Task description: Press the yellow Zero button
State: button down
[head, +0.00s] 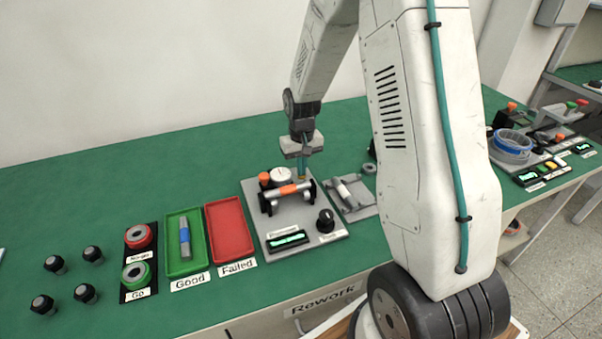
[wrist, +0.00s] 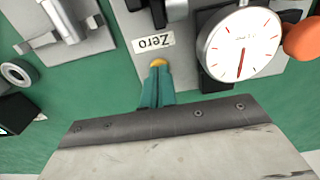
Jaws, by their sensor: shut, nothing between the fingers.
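The yellow Zero button (wrist: 158,62) shows in the wrist view beside a white "Zero" label (wrist: 153,42) on a grey plate. My gripper (wrist: 157,72) is shut and empty, with its teal fingertips right at the button and covering part of it. I cannot tell whether they touch it or hover just above. In the head view my gripper (head: 302,176) points down at the back right of the grey gauge fixture (head: 259,215). The button is barely visible there, at the fingertips.
A dial gauge (wrist: 241,45) with an orange knob (wrist: 303,40) stands close right of my fingers in the wrist view. An orange-and-silver shaft (head: 286,193) lies across the fixture. A green tray (head: 172,222) and a red tray (head: 229,231) lie to the left.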

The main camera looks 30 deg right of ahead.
notch_tip(320, 180, up, 14)
dwell(1.2)
dwell(0.4)
jog(key=s+a+r, duration=0.3)
jog(key=s+a, duration=0.1)
jog(key=s, duration=0.6)
jog(key=s+a+r+n+t, duration=0.1)
jog(key=s+a+r, duration=0.2)
jog(key=s, duration=0.7)
jog(key=s+a+r+n, duration=0.1)
jog(key=s+a+r, duration=0.3)
jog(key=s, duration=0.6)
jog(key=shift+s+a+r, duration=0.25)
jog(key=shift+a+r, duration=0.1)
jog(key=shift+r, duration=0.05)
